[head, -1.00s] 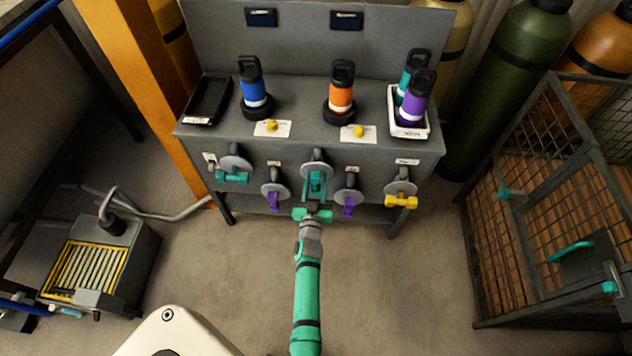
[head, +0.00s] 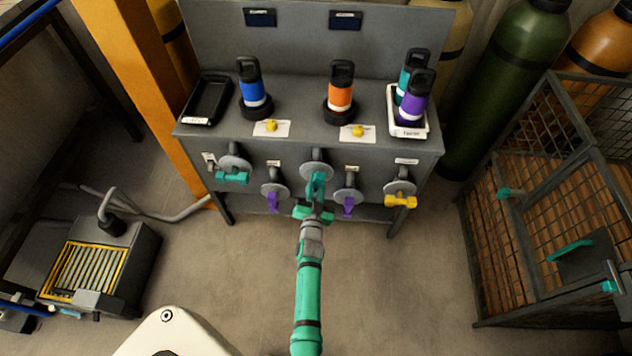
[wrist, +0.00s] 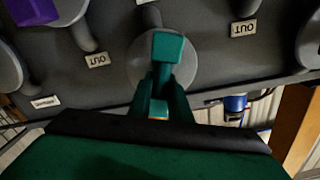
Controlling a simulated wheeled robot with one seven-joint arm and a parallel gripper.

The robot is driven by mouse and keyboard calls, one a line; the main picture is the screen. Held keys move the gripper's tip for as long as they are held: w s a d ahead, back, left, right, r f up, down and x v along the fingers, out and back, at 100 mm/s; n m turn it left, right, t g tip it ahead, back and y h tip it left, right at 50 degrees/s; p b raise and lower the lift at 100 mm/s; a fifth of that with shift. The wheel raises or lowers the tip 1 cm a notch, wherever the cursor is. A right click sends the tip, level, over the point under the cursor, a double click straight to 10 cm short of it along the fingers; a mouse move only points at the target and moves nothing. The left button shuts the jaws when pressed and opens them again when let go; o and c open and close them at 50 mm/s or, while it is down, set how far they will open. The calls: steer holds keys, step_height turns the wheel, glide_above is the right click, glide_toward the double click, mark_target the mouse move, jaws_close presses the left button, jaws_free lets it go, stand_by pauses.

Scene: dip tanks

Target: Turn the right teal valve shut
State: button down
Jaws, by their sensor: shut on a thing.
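The right teal valve (head: 318,183) is at the middle of the grey bench's front, with its lever on a round grey disc. It also shows in the wrist view (wrist: 167,48), in front of its disc. My gripper (head: 315,206) is in front of this valve and shut on its lever. In the wrist view my gripper (wrist: 162,98) reaches up to the lever; its fingers hide part of it. The other teal valve (head: 232,177) is at the left of the bench front, with its handle lying sideways.
Purple valves (head: 273,202) (head: 348,205) flank the held valve closely, and a yellow valve (head: 400,201) is at the right. Bottles stand on the bench top (head: 300,92). A mesh cage (head: 535,190) is at the right. The floor around my arm is clear.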

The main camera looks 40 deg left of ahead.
steer(key=m, duration=0.3)
steer(key=shift+w+d+m, duration=0.2)
steer(key=shift+m, duration=0.2)
steer(key=m, duration=0.3)
steer(key=shift+w+d+f+m, duration=0.1)
steer(key=shift+d+f+m, duration=0.05)
steer(key=shift+m, duration=0.15)
steer(key=m, duration=0.6)
steer(key=shift+d+f, duration=0.15)
steer(key=shift+f, duration=0.25)
steer(key=shift+w+m, duration=0.1)
steer(key=shift+m, duration=0.3)
steer(key=c, duration=1.6)
jaws_free()
steer(key=shift+c, duration=0.2)
steer(key=shift+f, duration=0.1)
